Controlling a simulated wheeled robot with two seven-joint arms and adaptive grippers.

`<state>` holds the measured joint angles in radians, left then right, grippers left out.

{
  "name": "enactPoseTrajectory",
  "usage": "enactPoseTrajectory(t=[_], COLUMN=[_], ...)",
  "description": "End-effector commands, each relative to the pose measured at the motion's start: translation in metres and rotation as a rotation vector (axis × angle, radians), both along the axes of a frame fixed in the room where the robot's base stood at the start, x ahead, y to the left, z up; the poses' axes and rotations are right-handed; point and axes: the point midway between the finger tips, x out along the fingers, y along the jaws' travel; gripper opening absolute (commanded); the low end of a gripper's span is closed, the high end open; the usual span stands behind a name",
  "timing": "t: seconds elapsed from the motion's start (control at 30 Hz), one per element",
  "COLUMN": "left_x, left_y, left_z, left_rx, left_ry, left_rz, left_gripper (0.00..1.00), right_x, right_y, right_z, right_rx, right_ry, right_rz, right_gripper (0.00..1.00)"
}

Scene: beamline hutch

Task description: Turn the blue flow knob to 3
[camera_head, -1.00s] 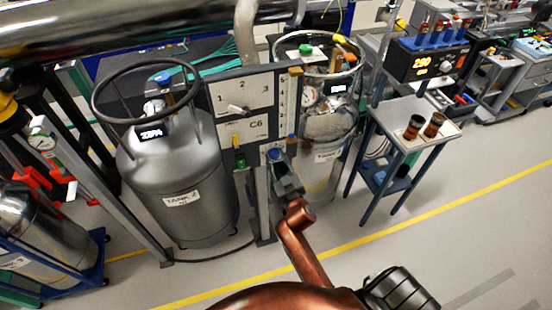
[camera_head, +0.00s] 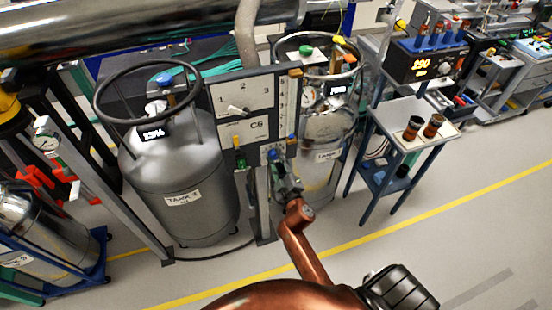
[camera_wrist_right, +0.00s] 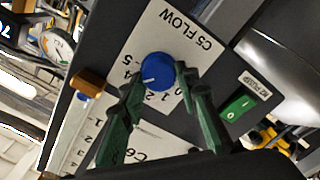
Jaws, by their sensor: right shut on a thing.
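The blue flow knob (camera_wrist_right: 156,68) sits on a white plate marked C5 FLOW (camera_wrist_right: 178,40) in the right wrist view. My right gripper (camera_wrist_right: 158,76) has its two green fingers on either side of the knob and is shut on it. The knob's white mark points to the lower left of that view, past the 2 on the dial; the figure there is partly covered by a finger. In the head view my right gripper (camera_head: 284,175) reaches up to the panel, and the knob (camera_head: 273,155) shows small just beyond it. My left gripper is not in view.
A green rocker switch (camera_wrist_right: 237,105) is right of the knob in the wrist view. A C6 plate (camera_head: 256,126) and a 1-2-3 selector plate (camera_head: 245,97) are above it in the head view. Grey tanks (camera_head: 181,180) flank the panel. A small table (camera_head: 400,115) stands right.

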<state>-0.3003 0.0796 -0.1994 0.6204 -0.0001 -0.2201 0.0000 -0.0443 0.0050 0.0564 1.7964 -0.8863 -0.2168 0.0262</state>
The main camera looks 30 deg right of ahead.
Motion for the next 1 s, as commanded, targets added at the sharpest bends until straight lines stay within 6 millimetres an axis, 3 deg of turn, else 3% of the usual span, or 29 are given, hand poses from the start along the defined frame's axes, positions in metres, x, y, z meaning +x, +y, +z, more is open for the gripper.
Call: enactPoseTrajectory(t=[0.5,1.0], left_x=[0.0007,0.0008], left_y=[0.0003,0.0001], left_z=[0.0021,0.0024], left_rx=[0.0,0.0], left_ry=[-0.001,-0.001], left_rz=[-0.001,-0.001], left_gripper=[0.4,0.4], right_x=[0.0003,0.0003], right_y=[0.0014,0.0018], right_z=[-0.0018,-0.0025], right_rx=[-0.357,-0.438], right_ry=[0.086,0.106], right_rz=[0.001,0.002], right_gripper=[0.05,0.05])
